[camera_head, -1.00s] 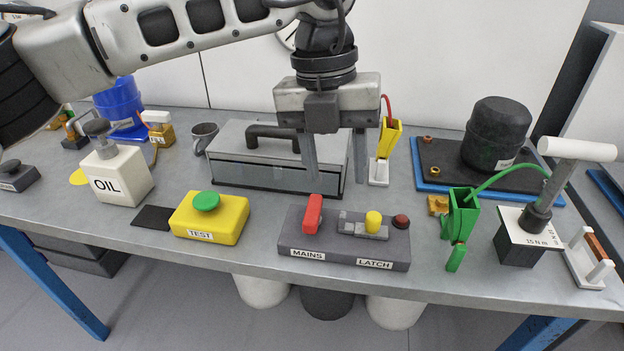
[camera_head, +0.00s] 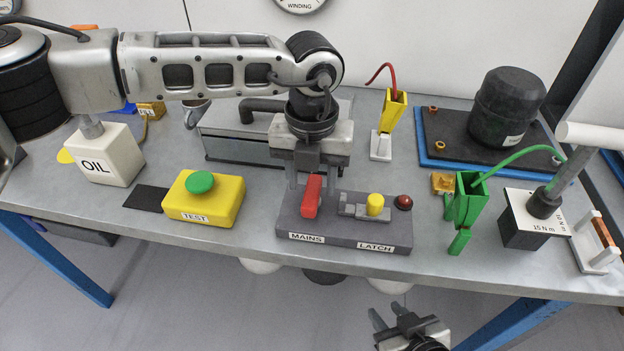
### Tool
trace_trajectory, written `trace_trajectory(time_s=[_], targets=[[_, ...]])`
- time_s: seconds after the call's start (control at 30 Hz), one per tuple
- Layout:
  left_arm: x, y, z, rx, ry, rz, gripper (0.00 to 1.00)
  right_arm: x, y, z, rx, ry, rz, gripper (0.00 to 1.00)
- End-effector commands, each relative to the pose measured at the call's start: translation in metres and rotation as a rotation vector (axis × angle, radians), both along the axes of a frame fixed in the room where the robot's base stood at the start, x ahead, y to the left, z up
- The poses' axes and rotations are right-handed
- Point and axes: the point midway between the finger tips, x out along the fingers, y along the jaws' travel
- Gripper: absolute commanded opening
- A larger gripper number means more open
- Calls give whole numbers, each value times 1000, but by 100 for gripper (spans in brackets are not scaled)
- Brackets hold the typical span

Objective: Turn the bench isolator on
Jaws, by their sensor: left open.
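The bench isolator appears to be the red lever (camera_head: 312,196) above the MAINS label on a dark grey box (camera_head: 345,229). The lever stands up, leaning slightly. The box also carries a yellow knob (camera_head: 375,203) on a grey slide by the LATCH label, and a dark red lamp (camera_head: 403,202). My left gripper (camera_head: 314,188) points down at the lever, open, with one finger on either side of it in the picture. I cannot tell whether it touches the lever. My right gripper (camera_head: 388,315) is below the bench's front edge, empty, its fingers apart.
A yellow TEST box (camera_head: 226,205) with a green button stands left of the grey box. A grey toolbox (camera_head: 228,142) is behind. A green holder (camera_head: 466,205) and torque tester (camera_head: 531,222) stand right. The bench front strip is clear.

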Motion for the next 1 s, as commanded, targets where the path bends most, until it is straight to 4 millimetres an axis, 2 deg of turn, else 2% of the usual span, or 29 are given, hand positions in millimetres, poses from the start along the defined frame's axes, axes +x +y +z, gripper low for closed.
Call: trace_trajectory(time_s=[0.2,0.5,0.53,0.67,0.7,1.0], targets=[[0,0,-19,0,1,0,45,2,-2,3,-4,-3,-3,33],[0,0,-21,-1,-1,-1,45,1,-3,2,-5,-3,-2,33],[0,0,-21,-1,-1,-1,39,1,-3,2,-5,-2,-2,33],[0,0,-21,0,-1,-1,3,0,-3,1,-7,0,-1,33],[0,0,-21,0,-1,-1,0,-1,-3,1,-8,1,-1,33],[0,0,-22,1,-1,-27,0,-1,-3,-4,-7,3,0,33]])
